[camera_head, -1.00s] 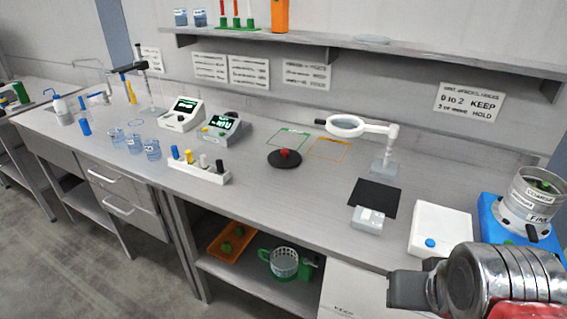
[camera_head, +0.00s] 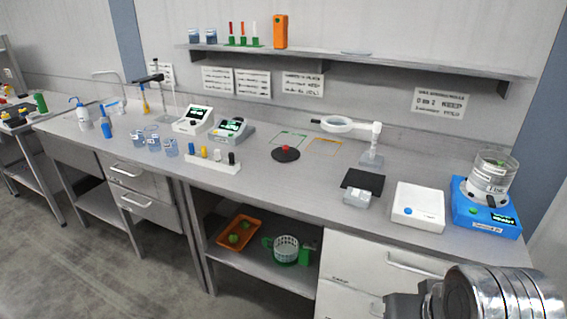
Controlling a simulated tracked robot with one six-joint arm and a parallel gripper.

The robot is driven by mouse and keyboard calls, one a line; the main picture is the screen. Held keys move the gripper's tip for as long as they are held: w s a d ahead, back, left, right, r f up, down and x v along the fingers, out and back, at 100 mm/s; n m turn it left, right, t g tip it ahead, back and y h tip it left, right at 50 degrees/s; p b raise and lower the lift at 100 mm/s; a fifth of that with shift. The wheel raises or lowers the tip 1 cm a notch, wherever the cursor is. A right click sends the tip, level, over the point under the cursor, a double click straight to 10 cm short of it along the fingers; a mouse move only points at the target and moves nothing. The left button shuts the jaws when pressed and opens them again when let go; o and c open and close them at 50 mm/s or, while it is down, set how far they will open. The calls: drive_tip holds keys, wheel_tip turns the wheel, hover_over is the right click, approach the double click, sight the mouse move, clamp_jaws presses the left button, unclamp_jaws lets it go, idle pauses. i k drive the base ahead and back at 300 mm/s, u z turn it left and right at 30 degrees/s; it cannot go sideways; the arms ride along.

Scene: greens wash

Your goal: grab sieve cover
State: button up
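A round black disc with a red knob (camera_head: 286,153) lies flat on the middle of the bench; it looks like the sieve cover. A sieve stack (camera_head: 488,180) stands on a blue shaker base (camera_head: 486,218) at the right end of the bench. Its upper part looks clear, and its labels are too blurred to read. A ribbed metal part of my arm shows at the bottom right corner, in front of the bench. My gripper's fingertips do not show, and nothing held can be seen.
A magnifier on a stand (camera_head: 372,146), a black mat (camera_head: 363,180) and a white box (camera_head: 417,206) stand right of the disc. A rack with coloured knobs (camera_head: 212,160) stands left of it. A wall shelf (camera_head: 350,57) runs above.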

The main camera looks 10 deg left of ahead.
sight(285, 154)
drive_tip(key=k, duration=0.55)
drive_tip(key=u, duration=0.5)
drive_tip(key=i, duration=0.8)
drive_tip(key=u, duration=0.9)
drive_tip(key=i, duration=1.6)
drive_tip(key=z, duration=0.45)
drive_tip(key=i, duration=0.7)
drive_tip(key=z, duration=0.4)
